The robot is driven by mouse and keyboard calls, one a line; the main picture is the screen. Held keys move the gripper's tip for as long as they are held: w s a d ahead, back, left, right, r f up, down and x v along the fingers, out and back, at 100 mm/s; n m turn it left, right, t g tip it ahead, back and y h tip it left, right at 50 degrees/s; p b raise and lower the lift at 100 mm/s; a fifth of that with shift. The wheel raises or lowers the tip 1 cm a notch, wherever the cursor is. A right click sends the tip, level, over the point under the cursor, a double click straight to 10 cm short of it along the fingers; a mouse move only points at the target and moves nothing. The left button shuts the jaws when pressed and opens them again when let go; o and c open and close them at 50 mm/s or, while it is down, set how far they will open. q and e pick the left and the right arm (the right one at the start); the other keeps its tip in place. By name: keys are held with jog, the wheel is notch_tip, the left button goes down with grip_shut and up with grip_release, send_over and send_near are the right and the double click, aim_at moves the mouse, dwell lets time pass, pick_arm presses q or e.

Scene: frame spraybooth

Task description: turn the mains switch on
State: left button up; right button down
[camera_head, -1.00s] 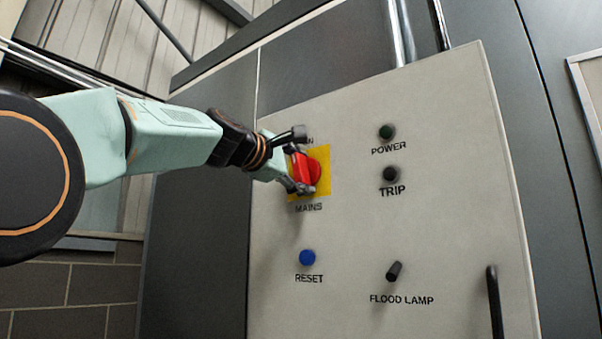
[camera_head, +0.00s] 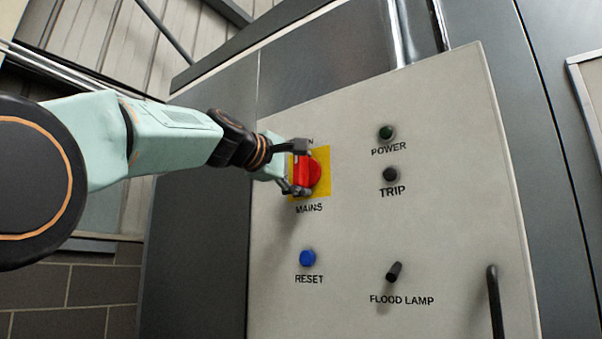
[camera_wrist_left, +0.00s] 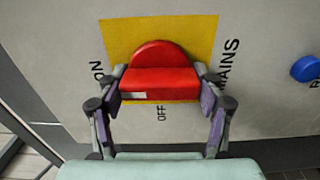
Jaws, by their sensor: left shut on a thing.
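The mains switch is a red rotary knob (camera_head: 314,172) on a yellow plate (camera_head: 324,154), upper left on the pale panel. My left gripper (camera_head: 301,168) is shut on its raised handle, one finger above and one below. In the left wrist view the red handle (camera_wrist_left: 160,78) spans between both fingers (camera_wrist_left: 161,86). The white mark (camera_wrist_left: 132,96) is at the handle end toward the ON label. The OFF label (camera_wrist_left: 161,114) sits beside the handle's middle. In the head view the handle stands about upright. My right gripper is not in view.
The panel also carries a dark green POWER lamp (camera_head: 386,133), a dark TRIP lamp (camera_head: 390,174), a blue RESET button (camera_head: 307,258) and a black FLOOD LAMP switch (camera_head: 395,271). A black door handle (camera_head: 494,300) is at lower right. Conduits (camera_head: 410,35) rise above the panel.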

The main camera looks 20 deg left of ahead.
pick_arm(q)
jog(key=o, duration=0.7)
jog(key=shift+d+f, duration=0.1)
jog(key=shift+f, duration=0.15)
jog(key=o, duration=0.4)
jog(key=shift+s+r, duration=0.1)
jog(key=shift+s, duration=0.05)
jog(key=shift+c, duration=0.2)
jog(key=shift+o, duration=0.5)
jog(key=shift+s+r, duration=0.2)
jog(key=shift+s, duration=0.05)
jog(key=shift+w, duration=0.1)
jog(key=shift+w+f, duration=0.1)
jog(key=shift+w, duration=0.15)
